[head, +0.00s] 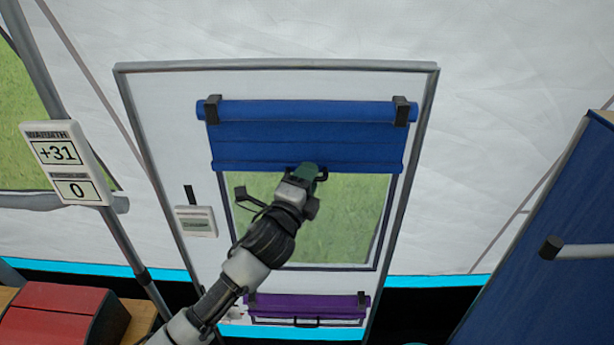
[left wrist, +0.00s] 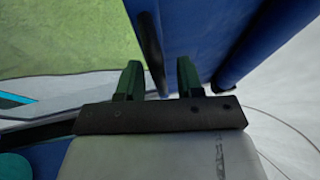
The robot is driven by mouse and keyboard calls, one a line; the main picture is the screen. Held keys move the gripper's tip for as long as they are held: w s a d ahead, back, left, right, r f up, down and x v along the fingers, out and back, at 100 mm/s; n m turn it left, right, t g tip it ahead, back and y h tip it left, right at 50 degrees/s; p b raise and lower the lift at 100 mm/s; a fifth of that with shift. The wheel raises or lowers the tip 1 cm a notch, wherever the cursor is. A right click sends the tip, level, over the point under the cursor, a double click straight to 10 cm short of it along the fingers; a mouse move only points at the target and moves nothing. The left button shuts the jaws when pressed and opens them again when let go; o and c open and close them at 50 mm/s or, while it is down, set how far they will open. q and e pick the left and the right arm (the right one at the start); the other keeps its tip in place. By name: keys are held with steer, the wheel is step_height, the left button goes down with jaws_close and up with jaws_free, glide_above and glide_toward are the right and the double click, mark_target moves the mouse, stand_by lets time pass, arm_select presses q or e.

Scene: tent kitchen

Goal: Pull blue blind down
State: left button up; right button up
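The blue blind (head: 300,148) hangs from its roller at the top of a framed window and covers the upper part of the pane. A small dark handle (head: 322,176) is at its lower edge, partly hidden by my left gripper (head: 310,172). In the left wrist view, the two green fingers of my left gripper (left wrist: 160,80) stand apart. The dark handle (left wrist: 151,50) lies between them, with a gap visible beside it. The blue blind (left wrist: 195,35) fills the upper middle there. My right gripper is not in view.
A purple blind (head: 305,306) is rolled up below the window. A small panel (head: 196,221) is left of the pane. A sign with numbers (head: 68,162) hangs on a pole at left. A blue cabinet (head: 550,230) with a handle stands at right.

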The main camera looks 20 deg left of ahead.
arm_select(q)
steer(key=shift+c, duration=0.5)
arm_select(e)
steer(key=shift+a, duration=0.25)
arm_select(q)
jaws_close()
steer(key=shift+f, duration=0.1)
steer(key=shift+f+b, duration=0.3)
arm_select(e)
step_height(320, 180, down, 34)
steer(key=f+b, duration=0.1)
steer(key=b, duration=3.3)
arm_select(q)
step_height(320, 180, down, 43)
steer(key=b, duration=0.1)
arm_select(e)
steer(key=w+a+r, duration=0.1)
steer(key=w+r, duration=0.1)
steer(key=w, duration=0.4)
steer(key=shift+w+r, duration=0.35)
